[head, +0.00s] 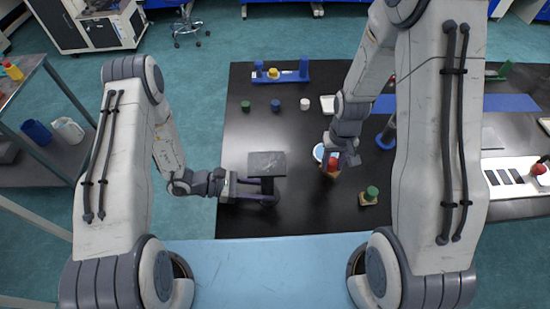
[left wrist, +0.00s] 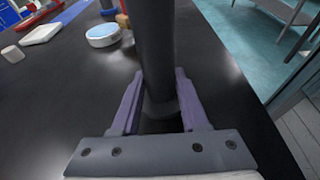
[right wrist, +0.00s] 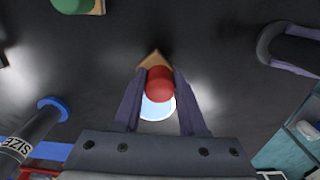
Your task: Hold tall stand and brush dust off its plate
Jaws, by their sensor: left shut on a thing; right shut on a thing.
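The tall stand has a dark square plate (head: 267,163) with pale smudges on top. Its round dark post (left wrist: 156,50) rises between my left fingers in the left wrist view. My left gripper (head: 262,198) is shut around the post below the plate. My right gripper (head: 334,160) is shut on a red-knobbed tool (right wrist: 159,82) with a wooden base, to the right of the stand. I cannot tell whether its base touches the table. Whether this tool has bristles is hidden.
A green-knobbed wooden-based piece (head: 370,194) stands to the right of the red one. A white-and-blue round dish (left wrist: 103,35) is close to the red tool. A blue-based cylinder (right wrist: 28,135) stands nearby. Several small caps (head: 276,104) stand farther back; black table around the stand is clear.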

